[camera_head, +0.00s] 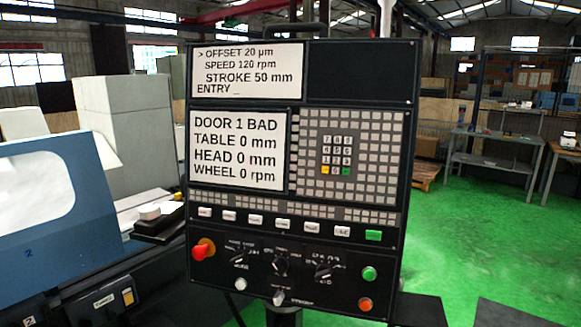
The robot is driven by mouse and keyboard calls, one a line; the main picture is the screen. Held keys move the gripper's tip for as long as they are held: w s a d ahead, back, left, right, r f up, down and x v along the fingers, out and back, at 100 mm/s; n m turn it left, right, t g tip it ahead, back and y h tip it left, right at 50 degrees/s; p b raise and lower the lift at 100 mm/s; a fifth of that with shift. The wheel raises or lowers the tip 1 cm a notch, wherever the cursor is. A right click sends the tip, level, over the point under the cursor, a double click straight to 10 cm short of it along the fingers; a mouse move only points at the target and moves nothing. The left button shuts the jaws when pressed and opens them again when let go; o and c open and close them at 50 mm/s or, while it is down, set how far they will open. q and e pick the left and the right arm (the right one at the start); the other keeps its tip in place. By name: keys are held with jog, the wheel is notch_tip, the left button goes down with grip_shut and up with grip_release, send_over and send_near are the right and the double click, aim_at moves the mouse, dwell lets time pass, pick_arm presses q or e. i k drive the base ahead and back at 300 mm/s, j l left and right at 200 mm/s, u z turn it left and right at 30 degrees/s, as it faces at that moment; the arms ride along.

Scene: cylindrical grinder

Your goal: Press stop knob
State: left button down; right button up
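The control panel (300,222) stands upright in front of me and fills the middle of the view. A red mushroom-shaped knob (200,251) with an orange-yellow part behind it sits at the panel's lower left; I take it to be the stop knob. It stands out from the panel and nothing covers it. An orange-red round button (365,304) sits at the lower right corner, below a green button (369,273). Neither of my grippers is in view, and nothing touches the knob.
Rotary selectors (280,266) and a row of push buttons (284,223) lie near the knob. The upper screen (248,70) and lower screen (237,149) show text, including "DOOR 1 BAD". A blue machine (50,215) stands left. Green floor (480,240) is open at the right.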

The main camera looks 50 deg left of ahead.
aim_at(199, 252)
jog(key=u, duration=1.45)
